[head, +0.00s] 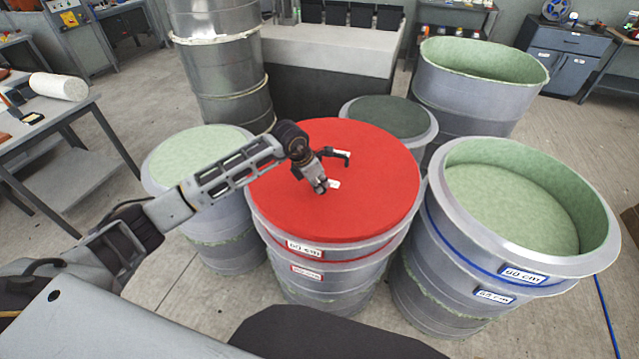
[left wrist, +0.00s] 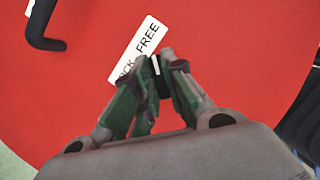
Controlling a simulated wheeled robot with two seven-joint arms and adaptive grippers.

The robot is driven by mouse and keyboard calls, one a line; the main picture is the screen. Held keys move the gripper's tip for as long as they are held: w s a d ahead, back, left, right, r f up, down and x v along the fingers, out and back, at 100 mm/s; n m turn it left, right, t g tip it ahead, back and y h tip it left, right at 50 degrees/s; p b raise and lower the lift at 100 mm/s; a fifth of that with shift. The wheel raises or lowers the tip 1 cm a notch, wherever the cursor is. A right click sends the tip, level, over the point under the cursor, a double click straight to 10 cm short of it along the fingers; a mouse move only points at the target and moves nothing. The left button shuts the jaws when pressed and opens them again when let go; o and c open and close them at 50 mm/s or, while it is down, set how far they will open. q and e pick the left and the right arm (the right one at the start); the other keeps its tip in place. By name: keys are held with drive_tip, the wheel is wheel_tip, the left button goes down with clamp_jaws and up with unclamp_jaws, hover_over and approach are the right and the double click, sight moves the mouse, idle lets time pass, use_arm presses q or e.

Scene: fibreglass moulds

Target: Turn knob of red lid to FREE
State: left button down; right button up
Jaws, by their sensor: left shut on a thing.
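The red lid (head: 375,190) lies flat on a grey drum mould in the middle of the head view and fills most of the left wrist view (left wrist: 240,50). My left gripper (head: 325,187) is down at the lid's top. In the left wrist view its fingertips (left wrist: 166,62) are shut on a small black knob (left wrist: 163,84) with a white mark (left wrist: 156,65). A white label (left wrist: 140,48) beside the fingertips reads FREE at its upper end; the other word is partly hidden by a finger. Which word the mark points to is unclear. My right gripper is out of view.
A black bent handle (head: 346,155) stands on the lid close behind the gripper. An open drum with a green inside (head: 515,200) stands at right, a green-topped one (head: 195,150) at left, and a dark-topped one (head: 395,117) behind. A workbench (head: 60,150) is at far left.

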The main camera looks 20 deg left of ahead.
use_arm(q)
drive_tip(key=c, duration=1.5)
unclamp_jaws()
drive_tip(key=shift+r, duration=0.1)
drive_tip(key=shift+v, duration=5.9)
drive_tip(key=shift+a, duration=0.1)
